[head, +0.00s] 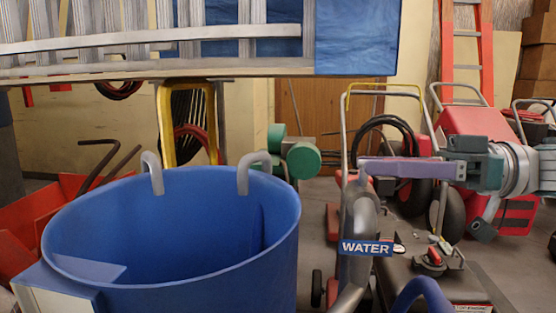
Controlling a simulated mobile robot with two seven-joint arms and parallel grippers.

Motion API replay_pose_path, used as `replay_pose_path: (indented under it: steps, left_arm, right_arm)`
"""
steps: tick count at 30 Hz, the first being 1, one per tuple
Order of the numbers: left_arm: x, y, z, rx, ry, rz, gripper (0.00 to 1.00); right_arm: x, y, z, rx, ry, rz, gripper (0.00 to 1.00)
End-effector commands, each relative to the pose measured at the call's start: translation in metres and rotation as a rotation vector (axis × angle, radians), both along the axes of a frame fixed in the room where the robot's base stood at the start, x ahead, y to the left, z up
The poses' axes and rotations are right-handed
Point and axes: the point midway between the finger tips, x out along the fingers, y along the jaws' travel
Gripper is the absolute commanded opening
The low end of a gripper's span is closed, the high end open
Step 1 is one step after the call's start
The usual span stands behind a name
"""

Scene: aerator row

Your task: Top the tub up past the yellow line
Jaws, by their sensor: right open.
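The large blue tub (170,296) stands at the left front, its open top toward me. Two grey hooked pipes (152,172) bend over its far rim. I see no yellow line on the part that shows, and I cannot tell the water level inside. A grey pipe (362,225) with a blue WATER sign (366,248) stands right of the tub. My right gripper (364,169) comes in from the right, open and empty, its purple fingers pointing left by the top of this pipe. I cannot tell whether they touch it. My left gripper is out of view.
A slatted rack with a blue panel (355,38) hangs across the top left. Red wheeled machines (475,122) and an orange ladder (465,45) stand behind my right arm. A blue curved pipe (425,290) rises at the bottom. Red bins (70,190) lie left of the tub.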

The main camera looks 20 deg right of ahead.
Motion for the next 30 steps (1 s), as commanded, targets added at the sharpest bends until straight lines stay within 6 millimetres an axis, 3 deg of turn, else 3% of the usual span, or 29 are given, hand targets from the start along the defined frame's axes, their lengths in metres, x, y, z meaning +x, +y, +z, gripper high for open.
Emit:
replay_pose_path:
  steps: [5, 18, 30]
  left_arm:
    - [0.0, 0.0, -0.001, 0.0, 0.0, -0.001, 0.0]
    - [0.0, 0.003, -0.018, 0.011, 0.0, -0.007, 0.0]
    - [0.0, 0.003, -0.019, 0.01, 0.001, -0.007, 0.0]
  right_arm:
    - [-0.003, -0.007, -0.001, -0.001, 0.002, -0.003, 0.5]
    - [-0.045, -0.075, -0.003, -0.002, 0.0, -0.004, 0.5]
    - [-0.052, -0.085, 0.0, 0.0, 0.0, 0.0, 0.5]
